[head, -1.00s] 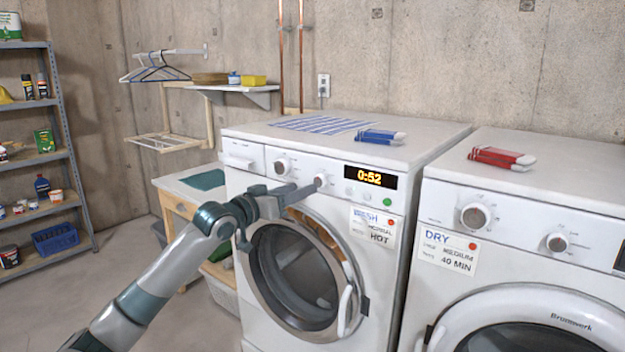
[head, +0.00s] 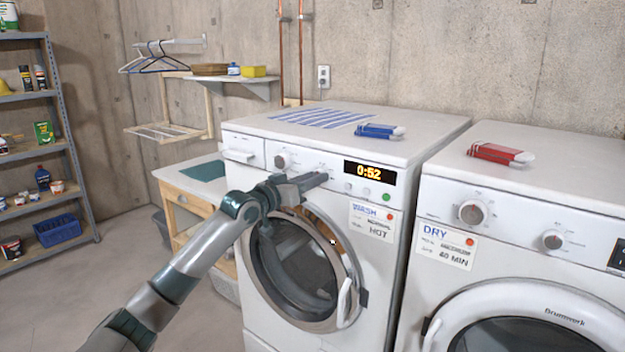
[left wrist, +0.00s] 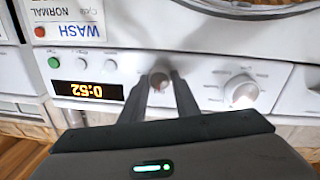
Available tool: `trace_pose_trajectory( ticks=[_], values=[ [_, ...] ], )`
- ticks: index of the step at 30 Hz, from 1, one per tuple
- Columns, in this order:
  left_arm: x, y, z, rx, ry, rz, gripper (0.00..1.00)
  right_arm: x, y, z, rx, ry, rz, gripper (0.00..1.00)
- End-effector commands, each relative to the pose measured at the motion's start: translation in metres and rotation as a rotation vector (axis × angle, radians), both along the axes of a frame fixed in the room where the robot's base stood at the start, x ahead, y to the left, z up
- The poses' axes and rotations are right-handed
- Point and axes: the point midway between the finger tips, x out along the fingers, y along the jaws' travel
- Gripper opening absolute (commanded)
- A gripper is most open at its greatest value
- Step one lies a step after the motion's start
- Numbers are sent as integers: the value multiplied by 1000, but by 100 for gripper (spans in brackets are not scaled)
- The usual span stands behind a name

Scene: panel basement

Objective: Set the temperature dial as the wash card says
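The washer (head: 262,128) has a wash card (head: 372,222) that reads WASH, NORMAL, HOT. My left gripper (head: 322,178) is at the washer's panel and hides the temperature dial in the head view. In the left wrist view, upside down, the temperature dial (left wrist: 160,78) is a small round knob between the two fingertips of my left gripper (left wrist: 160,82). The fingers stand apart on either side of it; contact is not clear. The dial's pointer and print cannot be read. The larger cycle dial (head: 282,160) is to its left. My right gripper is not in view.
The display (head: 370,174) reads 0:52, with a green button (head: 386,197) below it. The round washer door (head: 300,265) lies under my arm. The dryer (head: 530,190) with its DRY card (head: 447,247) stands at right. Blue pegs or clips (head: 379,131) lie on the washer top.

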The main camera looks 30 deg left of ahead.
Motion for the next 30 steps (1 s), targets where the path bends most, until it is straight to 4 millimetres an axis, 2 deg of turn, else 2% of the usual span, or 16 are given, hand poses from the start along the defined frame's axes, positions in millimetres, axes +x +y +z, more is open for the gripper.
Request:
trace_pose_trajectory(
  ticks=[10, 16, 30],
  values=[
    [0, 0, 0, 20, -2, 0, 6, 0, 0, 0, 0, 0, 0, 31],
    [0, 1, 1, 89, -7, 1, 6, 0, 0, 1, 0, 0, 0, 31],
    [0, 1, 4, 452, -36, 0, 6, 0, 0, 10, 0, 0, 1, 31]
  ],
)
